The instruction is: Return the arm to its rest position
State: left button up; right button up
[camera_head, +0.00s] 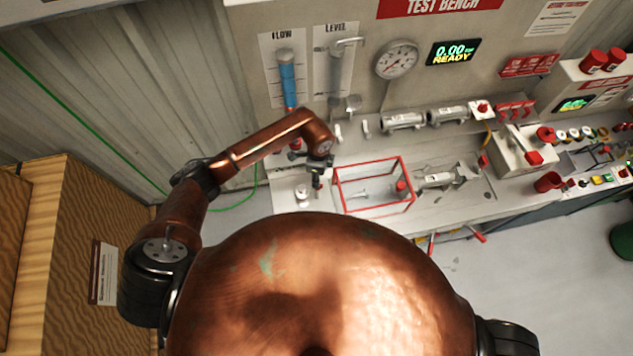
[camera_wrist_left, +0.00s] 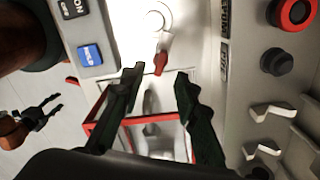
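My left arm (camera_head: 265,143) comes in from the left in the head view. It is bent at the elbow and reaches over the left part of the test bench. My left gripper (camera_head: 318,182) points down just left of the red-framed clear box. In the left wrist view its two dark fingers (camera_wrist_left: 158,88) are spread apart with nothing held between them. My right gripper (camera_wrist_left: 42,112) shows small at the left edge of the left wrist view, with its fingers apart and empty. It is not visible in the head view, where only a dark right arm joint (camera_head: 505,338) shows.
The red-framed box (camera_head: 372,208) stands close to the left gripper. Behind it are a blue flow tube (camera_head: 287,82), a level tube (camera_head: 337,70) and a gauge (camera_head: 397,60). Wooden crates (camera_head: 75,220) stand at the left. Bare floor lies right of the bench front.

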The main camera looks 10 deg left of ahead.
pick_arm(q)
jog(key=shift+r, duration=0.45)
